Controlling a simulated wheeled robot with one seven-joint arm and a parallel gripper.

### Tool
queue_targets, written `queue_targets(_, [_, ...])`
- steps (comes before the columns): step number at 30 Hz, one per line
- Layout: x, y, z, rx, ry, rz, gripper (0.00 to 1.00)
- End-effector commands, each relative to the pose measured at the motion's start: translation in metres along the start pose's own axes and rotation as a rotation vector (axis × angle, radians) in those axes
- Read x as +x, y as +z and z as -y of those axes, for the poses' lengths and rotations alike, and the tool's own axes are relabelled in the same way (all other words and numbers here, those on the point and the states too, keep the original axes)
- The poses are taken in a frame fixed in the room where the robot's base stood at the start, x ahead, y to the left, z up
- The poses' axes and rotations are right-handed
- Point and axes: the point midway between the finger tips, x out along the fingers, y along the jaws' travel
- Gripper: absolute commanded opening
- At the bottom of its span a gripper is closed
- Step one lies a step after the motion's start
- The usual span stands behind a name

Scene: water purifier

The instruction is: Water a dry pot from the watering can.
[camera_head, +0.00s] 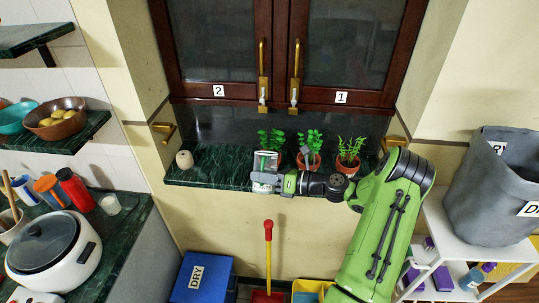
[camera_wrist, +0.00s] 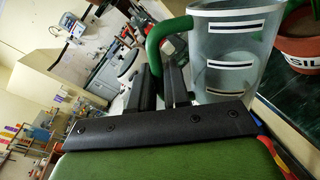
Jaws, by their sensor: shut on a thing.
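The watering can (camera_head: 265,172) is a clear container with a green handle, at the front edge of the dark green marble ledge. The wrist view shows its translucent wall (camera_wrist: 232,75) with white label strips. My gripper (camera_head: 284,184) is shut on the can's green handle (camera_wrist: 170,38); its black fingers also show in the wrist view (camera_wrist: 163,85). Behind stand potted plants: a middle pot (camera_head: 309,161) with lettering, a right pot (camera_head: 348,165), and a left plant (camera_head: 271,140) whose pot is mostly hidden. A lettered terracotta pot (camera_wrist: 298,48) shows beside the can. I cannot tell which soil is dry.
A small round beige object (camera_head: 184,159) sits left on the ledge (camera_head: 215,170). Cabinet doors (camera_head: 235,50) labelled 2 and 1 are above. A rice cooker (camera_head: 50,250) is at left, a grey bin (camera_head: 490,195) at right, and a blue DRY box (camera_head: 205,278) below.

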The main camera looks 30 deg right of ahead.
Motion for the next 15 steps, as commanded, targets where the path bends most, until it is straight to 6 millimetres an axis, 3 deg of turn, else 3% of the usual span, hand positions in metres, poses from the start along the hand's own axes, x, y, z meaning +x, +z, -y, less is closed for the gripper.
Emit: queue_targets(15, [0.0004,0.0077,-0.0001,0.028,0.001,-0.005,0.0])
